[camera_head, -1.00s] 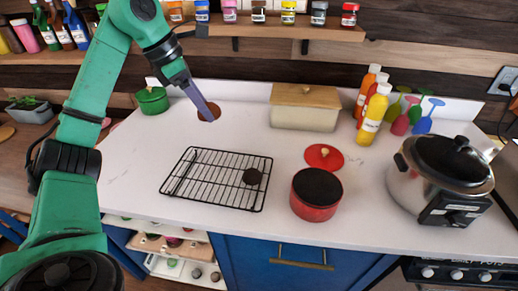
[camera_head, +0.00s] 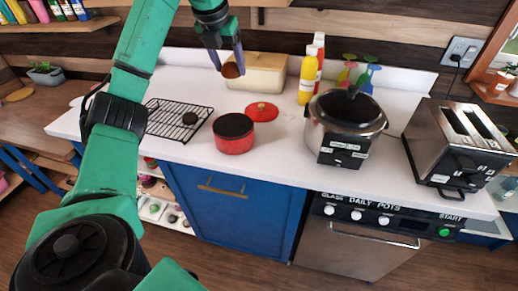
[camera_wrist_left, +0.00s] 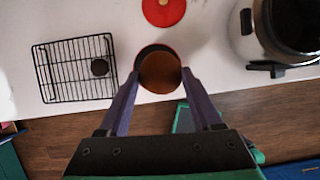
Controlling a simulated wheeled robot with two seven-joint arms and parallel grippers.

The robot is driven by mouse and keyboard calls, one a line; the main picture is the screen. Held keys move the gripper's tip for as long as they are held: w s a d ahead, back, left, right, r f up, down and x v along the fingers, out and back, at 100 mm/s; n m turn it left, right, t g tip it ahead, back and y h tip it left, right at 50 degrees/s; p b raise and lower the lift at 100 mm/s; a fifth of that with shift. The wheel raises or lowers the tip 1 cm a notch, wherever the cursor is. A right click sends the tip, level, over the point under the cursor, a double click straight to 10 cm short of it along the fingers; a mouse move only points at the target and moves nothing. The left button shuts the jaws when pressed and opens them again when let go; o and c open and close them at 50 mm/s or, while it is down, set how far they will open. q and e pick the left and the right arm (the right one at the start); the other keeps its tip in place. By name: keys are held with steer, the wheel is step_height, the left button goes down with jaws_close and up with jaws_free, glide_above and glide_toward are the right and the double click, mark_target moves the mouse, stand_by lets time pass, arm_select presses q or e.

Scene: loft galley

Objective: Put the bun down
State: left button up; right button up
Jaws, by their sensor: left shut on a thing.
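My left gripper (camera_head: 229,68) is shut on a round brown bun (camera_head: 231,70), held up above the white counter. In the head view the bun overlaps the front of the cream bread box. In the left wrist view the bun (camera_wrist_left: 160,75) sits between the fingertips of my left gripper (camera_wrist_left: 160,78) and hides most of a dark, red-edged round thing beneath it, likely the red pot. My right gripper is not in view.
A black wire rack (camera_head: 165,118) with a dark round piece (camera_head: 190,118) lies left of the open red pot (camera_head: 234,143). A red lid (camera_head: 262,111), bread box (camera_head: 265,72), bottles (camera_head: 307,75), steel cooker (camera_head: 345,125) and toaster (camera_head: 460,145) also stand on the counter.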

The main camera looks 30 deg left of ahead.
arm_select(q)
steer(key=b, duration=0.2)
glide_above(234, 133)
steer(key=s, duration=0.2)
step_height(234, 133, down, 12)
steer(key=f, duration=0.8)
steer(key=shift+w+d, duration=0.25)
steer(key=shift+f, duration=0.3)
steer(key=shift+f+b, duration=0.25)
steer(key=shift+b, duration=0.05)
steer(key=o, duration=1.4)
steer(key=shift+c, duration=0.2)
steer(key=shift+o, duration=0.6)
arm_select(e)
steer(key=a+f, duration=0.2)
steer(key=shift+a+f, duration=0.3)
arm_select(q)
steer(key=shift+r, duration=0.15)
